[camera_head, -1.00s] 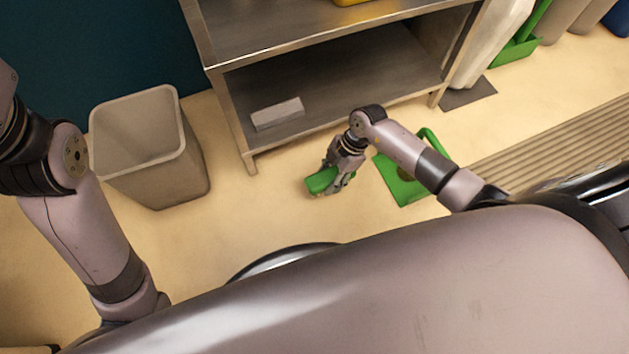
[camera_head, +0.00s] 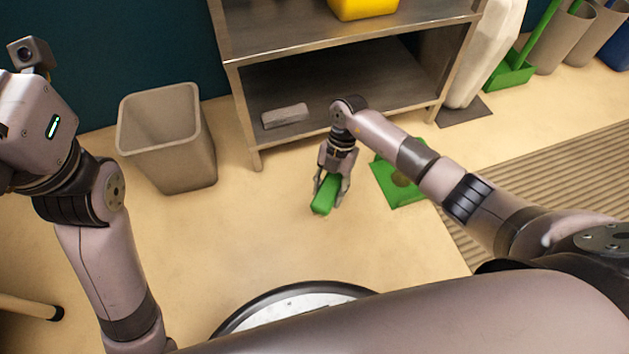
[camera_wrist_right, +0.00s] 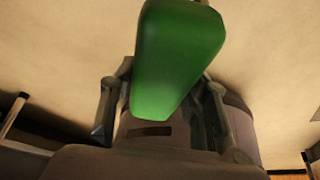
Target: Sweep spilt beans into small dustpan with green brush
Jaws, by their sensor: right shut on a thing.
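My right gripper (camera_head: 331,188) is shut on the green brush (camera_head: 324,197) and holds it over the floor in front of the shelf. In the right wrist view the green brush (camera_wrist_right: 177,55) sits between the fingers of the right gripper (camera_wrist_right: 165,105). The green dustpan (camera_head: 404,190) lies on the floor to the right of the gripper, partly behind my right forearm. Brownish matter (camera_head: 402,178) shows in the dustpan, too small to tell apart. I cannot make out loose beans on the floor. My left arm is at the left, and its gripper's fingers are not in view.
A grey bin (camera_head: 167,140) stands at the left of the metal shelf (camera_head: 340,85). A grey block (camera_head: 285,116) lies on the lower shelf and a yellow container (camera_head: 362,8) is above. Another green dustpan (camera_head: 511,74) and bins stand at the back right. Floor near the brush is clear.

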